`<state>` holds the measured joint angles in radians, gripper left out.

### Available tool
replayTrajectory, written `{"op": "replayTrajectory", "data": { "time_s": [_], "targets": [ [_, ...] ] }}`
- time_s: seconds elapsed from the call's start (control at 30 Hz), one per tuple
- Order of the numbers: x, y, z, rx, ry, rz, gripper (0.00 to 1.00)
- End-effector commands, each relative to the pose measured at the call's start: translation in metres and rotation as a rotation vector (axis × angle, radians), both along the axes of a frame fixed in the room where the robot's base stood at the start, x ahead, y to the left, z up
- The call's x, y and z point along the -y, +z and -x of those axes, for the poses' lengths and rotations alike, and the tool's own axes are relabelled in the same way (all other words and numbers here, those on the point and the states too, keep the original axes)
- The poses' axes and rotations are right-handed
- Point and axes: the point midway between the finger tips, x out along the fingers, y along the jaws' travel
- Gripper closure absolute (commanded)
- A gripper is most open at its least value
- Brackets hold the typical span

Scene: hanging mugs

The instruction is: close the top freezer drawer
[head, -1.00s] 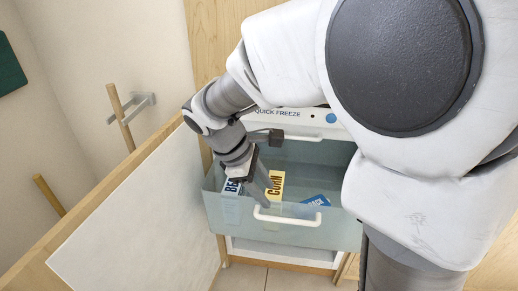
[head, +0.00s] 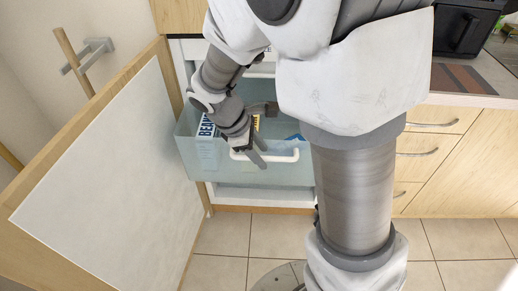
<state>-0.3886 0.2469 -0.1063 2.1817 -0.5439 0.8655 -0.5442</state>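The freezer drawer (head: 207,160) is a pale blue translucent bin, pulled out of the white freezer cabinet. Its white bar handle (head: 284,157) runs along the front edge. My gripper (head: 262,154) is at the handle's left part, pointing down and right. Its dark fingers look spread, one in front of the handle and one above or behind it. I cannot tell whether they touch it. A blue-and-white package marked "BEAN" (head: 206,130) stands inside at the left. A yellow package (head: 256,122) and a blue one are mostly hidden by my arm.
The wooden freezer door (head: 105,165) with a white inner panel stands open at the left. A counter with drawers (head: 425,140) is at the right, with a dark appliance (head: 465,28) on top. Tiled floor (head: 225,235) is clear in front of the drawer.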

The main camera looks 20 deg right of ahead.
Motion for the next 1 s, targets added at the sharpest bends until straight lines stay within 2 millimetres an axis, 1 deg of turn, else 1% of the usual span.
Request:
{"op": "replayTrajectory", "data": {
  "time_s": [0.03,0.17,0.2,0.23,0.27,1.0],
  "targets": [
    [-0.0001,0.0002,-0.0001,0.0,0.0,0.0,0.61],
    [-0.0002,0.0003,-0.0001,0.0,0.0,0.0,0.84],
    [-0.0002,0.0003,-0.0001,0.0,0.0,0.0,0.91],
    [-0.0002,0.0003,-0.0001,0.0,0.0,0.0,0.97],
    [-0.0002,0.0003,-0.0001,0.0,0.0,0.0,1.0],
    [-0.0004,0.0007,-0.0003,0.001,0.001,-0.001,1.0]
  ]
}}
